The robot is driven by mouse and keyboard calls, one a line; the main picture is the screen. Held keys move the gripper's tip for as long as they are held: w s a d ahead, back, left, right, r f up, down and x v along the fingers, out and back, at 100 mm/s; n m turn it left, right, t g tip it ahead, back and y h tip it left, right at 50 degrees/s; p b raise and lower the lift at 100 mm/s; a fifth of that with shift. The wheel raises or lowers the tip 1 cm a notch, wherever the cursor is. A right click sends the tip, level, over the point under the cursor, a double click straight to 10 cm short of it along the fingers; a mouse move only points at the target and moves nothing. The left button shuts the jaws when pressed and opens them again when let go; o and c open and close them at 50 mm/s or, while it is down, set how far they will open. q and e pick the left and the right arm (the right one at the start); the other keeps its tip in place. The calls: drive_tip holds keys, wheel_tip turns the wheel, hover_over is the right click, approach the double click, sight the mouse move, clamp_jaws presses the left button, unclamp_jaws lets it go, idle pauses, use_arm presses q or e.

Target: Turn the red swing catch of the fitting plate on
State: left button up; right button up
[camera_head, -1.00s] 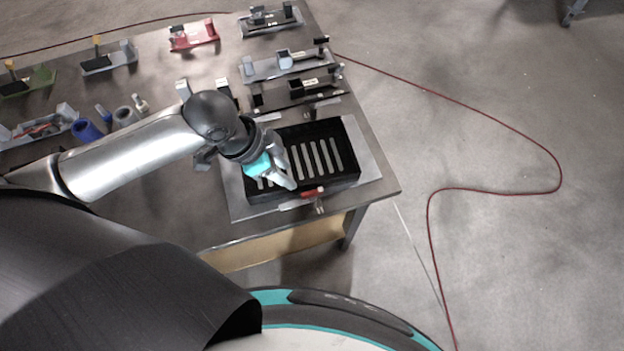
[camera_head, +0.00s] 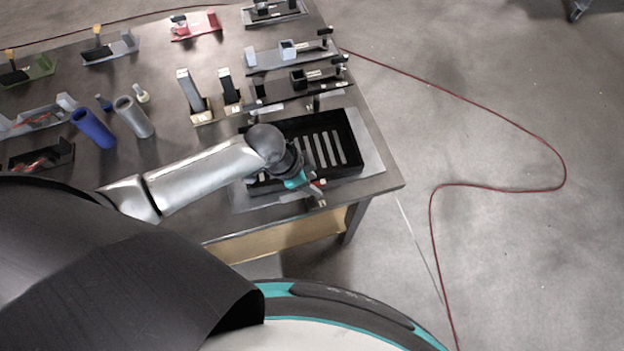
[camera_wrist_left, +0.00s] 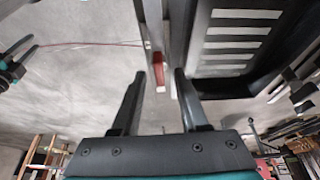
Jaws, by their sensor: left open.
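The fitting plate (camera_head: 372,160) is a flat grey plate at the table's near right corner, with a black slotted tray on it. The red swing catch (camera_head: 318,184) is at its near edge, partly hidden by my left gripper (camera_head: 314,196). In the left wrist view, the red catch (camera_wrist_left: 158,66) shows just ahead of and between the two dark fingertips of my open left gripper (camera_wrist_left: 160,76). I cannot tell whether a finger touches it. A dark and teal shape at the left of the wrist view looks like my right gripper (camera_wrist_left: 17,66); its jaws are unclear.
The black slotted tray (camera_head: 352,140) rises beside the catch. Grey and black fixtures (camera_head: 290,55) stand behind it. Open floor is right of the table, with a red cable (camera_head: 500,117).

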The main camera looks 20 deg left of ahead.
use_arm(q)
clamp_jaws()
idle(0.3)
idle(1.2)
